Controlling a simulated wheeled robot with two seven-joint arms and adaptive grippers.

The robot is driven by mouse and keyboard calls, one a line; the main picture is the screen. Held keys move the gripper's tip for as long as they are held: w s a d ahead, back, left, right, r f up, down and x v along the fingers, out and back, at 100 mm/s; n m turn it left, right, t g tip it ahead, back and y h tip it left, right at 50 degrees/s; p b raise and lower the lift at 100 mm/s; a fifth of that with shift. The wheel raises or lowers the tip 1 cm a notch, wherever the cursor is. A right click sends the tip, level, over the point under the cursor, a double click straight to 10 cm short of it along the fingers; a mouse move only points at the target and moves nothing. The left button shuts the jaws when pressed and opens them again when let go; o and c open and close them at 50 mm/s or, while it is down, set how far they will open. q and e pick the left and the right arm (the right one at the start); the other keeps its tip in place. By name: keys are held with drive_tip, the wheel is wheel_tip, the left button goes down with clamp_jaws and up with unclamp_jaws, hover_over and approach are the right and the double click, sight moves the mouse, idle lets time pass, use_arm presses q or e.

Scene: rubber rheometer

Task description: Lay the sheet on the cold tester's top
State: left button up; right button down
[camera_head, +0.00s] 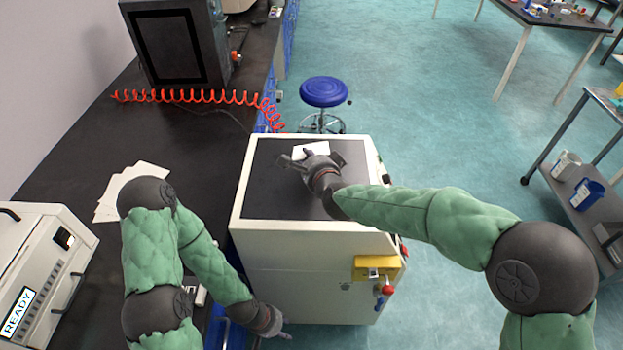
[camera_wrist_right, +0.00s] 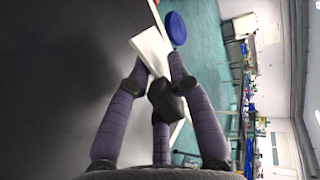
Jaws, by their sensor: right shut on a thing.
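A white machine with a dark flat top (camera_head: 277,195) stands in the middle of the head view; no label shows whether it is the cold tester. My right gripper (camera_head: 311,161) is over the far part of this top, shut on a small white sheet (camera_head: 312,148). In the right wrist view the sheet (camera_wrist_right: 151,45) sticks out beyond the fingers (camera_wrist_right: 157,78), tilted, with the dark surface beside it. I cannot tell whether the sheet touches the top. My left gripper (camera_head: 277,328) hangs low by the machine's front left; its fingers are too small to read.
Several white sheets (camera_head: 120,187) lie fanned on the dark bench (camera_head: 80,150) at left. A white device reading READY (camera_head: 38,268) stands at the lower left. A red coiled hose (camera_head: 190,97) crosses the bench. A blue stool (camera_head: 324,92) stands behind the machine.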

wheel_tip(320, 180, down, 4)
drive_tip(key=shift+b, duration=1.2)
drive_tip(key=shift+f+b, duration=1.05)
drive_tip(key=c, duration=1.3)
unclamp_jaws()
drive_tip(key=p+v, duration=0.1)
drive_tip(key=v, duration=0.6)
drive_tip(key=shift+s+r, duration=0.15)
drive_tip(key=shift+s+d, duration=0.15)
drive_tip(key=shift+s, duration=0.2)
drive_tip(key=shift+r+p, duration=0.15)
drive_tip(key=shift+p, duration=0.2)
